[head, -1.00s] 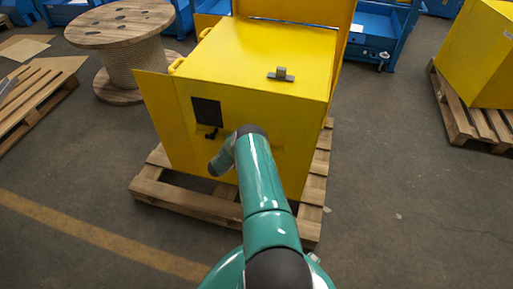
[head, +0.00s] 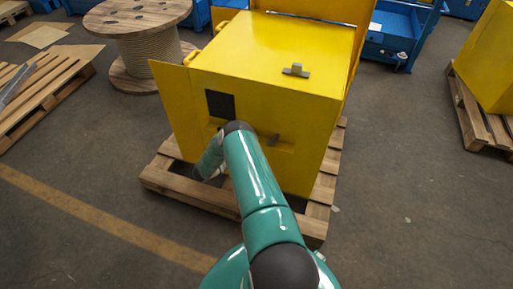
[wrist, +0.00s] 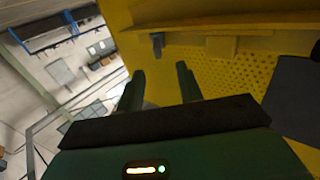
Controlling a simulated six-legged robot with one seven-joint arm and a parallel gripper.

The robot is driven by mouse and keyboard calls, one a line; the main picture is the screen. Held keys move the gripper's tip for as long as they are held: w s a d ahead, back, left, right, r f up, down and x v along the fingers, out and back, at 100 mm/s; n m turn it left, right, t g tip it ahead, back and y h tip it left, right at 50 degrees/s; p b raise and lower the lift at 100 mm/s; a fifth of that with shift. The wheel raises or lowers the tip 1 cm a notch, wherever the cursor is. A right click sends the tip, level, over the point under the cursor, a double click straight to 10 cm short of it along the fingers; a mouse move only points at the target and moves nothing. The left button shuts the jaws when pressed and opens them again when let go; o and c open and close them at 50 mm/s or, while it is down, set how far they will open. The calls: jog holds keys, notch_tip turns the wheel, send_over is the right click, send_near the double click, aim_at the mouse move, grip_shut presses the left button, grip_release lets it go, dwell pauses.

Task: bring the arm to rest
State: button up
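My gripper (wrist: 161,82) is open in the wrist view, with its two dark fingers apart and nothing between them. It faces a yellow surface with a perforated panel (wrist: 235,75). In the head view my teal arm reaches over the near side of a yellow cabinet (head: 265,50), and its far link bends down to the left. The gripper itself is hard to make out there. Part of the front is hidden behind my arm.
The cabinet stands on a wooden pallet (head: 318,212). A small grey block (head: 296,70) sits on its top. A cable spool (head: 140,45) and another pallet (head: 45,88) are at the left, and a second yellow box (head: 490,60) at the right.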

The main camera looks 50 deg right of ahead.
jog(key=shift+v, duration=1.05)
